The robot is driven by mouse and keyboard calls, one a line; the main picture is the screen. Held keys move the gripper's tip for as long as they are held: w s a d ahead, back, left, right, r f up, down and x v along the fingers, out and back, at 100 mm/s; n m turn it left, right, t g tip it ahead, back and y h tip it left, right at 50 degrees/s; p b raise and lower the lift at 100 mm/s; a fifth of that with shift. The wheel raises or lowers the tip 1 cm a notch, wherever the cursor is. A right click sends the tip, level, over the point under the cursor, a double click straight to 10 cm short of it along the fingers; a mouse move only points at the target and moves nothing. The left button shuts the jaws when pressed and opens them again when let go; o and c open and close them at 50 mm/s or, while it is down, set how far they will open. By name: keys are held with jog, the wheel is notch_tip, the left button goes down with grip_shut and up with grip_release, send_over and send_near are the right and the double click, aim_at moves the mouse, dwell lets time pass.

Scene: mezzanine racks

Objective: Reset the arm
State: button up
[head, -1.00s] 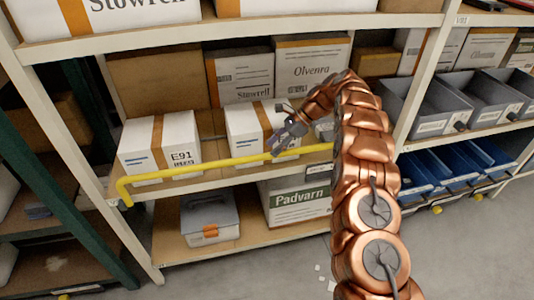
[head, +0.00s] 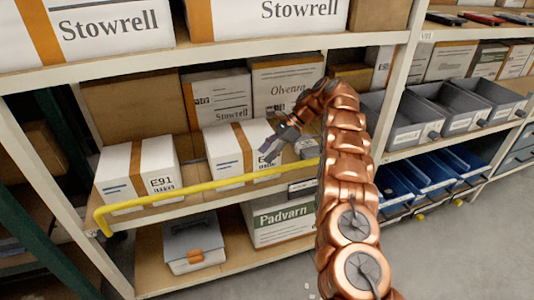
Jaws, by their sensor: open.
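My copper-coloured arm rises from the bottom right and bends over toward the left at its top. My gripper (head: 272,150) hangs at its end, open, with nothing seen between its fingers. It is in front of the right-hand white box with an orange stripe (head: 228,153) on the middle shelf and hides part of its front. I cannot tell whether it touches the box. The white box marked E91 (head: 138,170) stands to the left, clear of the gripper.
A yellow rail (head: 200,188) runs along the middle shelf's front edge, close below my gripper. A small grey box (head: 303,172) sits right of the gripper. The lower shelf holds a grey case (head: 194,245) and a Padvarn box (head: 283,219). Grey bins (head: 410,122) and blue bins (head: 425,173) are on the right.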

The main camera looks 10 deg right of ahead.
jog(key=s+a+r+n+h, duration=0.1)
jog(key=s+a+r+n, duration=0.25)
jog(key=s+r, duration=0.45)
jog(key=s+a+r+n+h, duration=0.15)
jog(key=s+r+n, duration=0.3)
jog(key=s, duration=0.65)
jog(key=s+d+f+n+h, duration=0.1)
jog(key=s+d+n+h, duration=0.1)
jog(key=s, duration=0.9)
jog(key=s+d+f+n+h, duration=0.2)
jog(key=s+d+n, duration=0.1)
jog(key=s, duration=0.8)
jog(key=s+d+f+n+h, duration=0.1)
jog(key=s+d+n+h, duration=0.1)
jog(key=s, duration=0.9)
jog(key=shift+s+d+f+n, duration=0.25)
jog(key=shift+d+n, duration=0.45)
jog(key=shift+d, duration=0.55)
jog(key=shift+d, duration=0.15)
